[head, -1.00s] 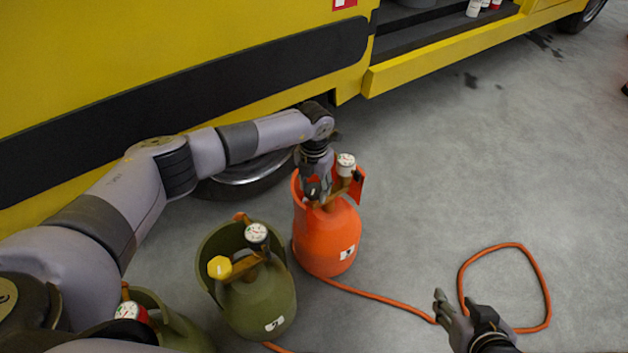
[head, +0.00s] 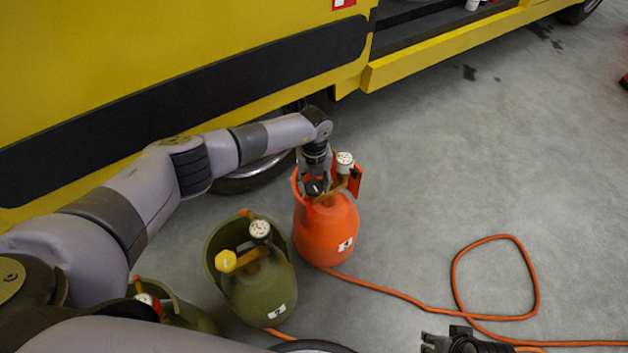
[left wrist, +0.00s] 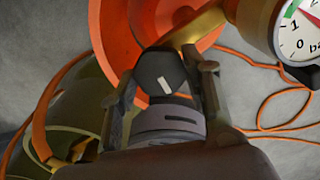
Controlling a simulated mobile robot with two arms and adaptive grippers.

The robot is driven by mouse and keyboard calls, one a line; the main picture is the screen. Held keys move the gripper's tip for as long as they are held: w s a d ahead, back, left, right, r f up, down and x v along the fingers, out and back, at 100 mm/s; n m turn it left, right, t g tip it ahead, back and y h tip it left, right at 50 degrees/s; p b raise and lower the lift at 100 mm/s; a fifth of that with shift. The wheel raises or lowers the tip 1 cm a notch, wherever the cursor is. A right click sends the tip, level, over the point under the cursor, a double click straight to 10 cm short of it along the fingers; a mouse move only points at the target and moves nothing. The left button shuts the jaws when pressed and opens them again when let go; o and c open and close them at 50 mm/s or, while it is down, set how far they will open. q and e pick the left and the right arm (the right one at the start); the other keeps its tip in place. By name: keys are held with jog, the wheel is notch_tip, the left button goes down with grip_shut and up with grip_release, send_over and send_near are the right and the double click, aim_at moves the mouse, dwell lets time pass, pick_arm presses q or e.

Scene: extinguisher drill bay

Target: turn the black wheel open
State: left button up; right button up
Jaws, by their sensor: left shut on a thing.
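The black wheel (left wrist: 160,72) with a white mark sits on the brass valve of the orange cylinder (head: 325,230). In the head view the wheel (head: 315,187) is partly hidden by my left gripper (head: 313,182). In the left wrist view my left gripper (left wrist: 165,82) has one finger on each side of the wheel and is shut on it. The white mark is tilted slightly. My right gripper (head: 450,342) is at the bottom edge of the head view, apart from everything, and its fingers are too cut off to tell their state.
A round gauge (head: 344,161) stands beside the wheel. A green cylinder with a yellow wheel (head: 226,261) stands to the left, with another green cylinder (head: 190,318) beyond it. An orange hose (head: 400,297) lies on the floor. A yellow vehicle (head: 180,60) stands behind.

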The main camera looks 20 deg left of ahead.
aim_at(314, 186)
jog(key=shift+f, duration=0.3)
pick_arm(q)
jog(key=o, duration=1.2)
jog(key=shift+c, duration=0.2)
jog(key=shift+r, duration=0.1)
notch_tip(314, 186, up, 12)
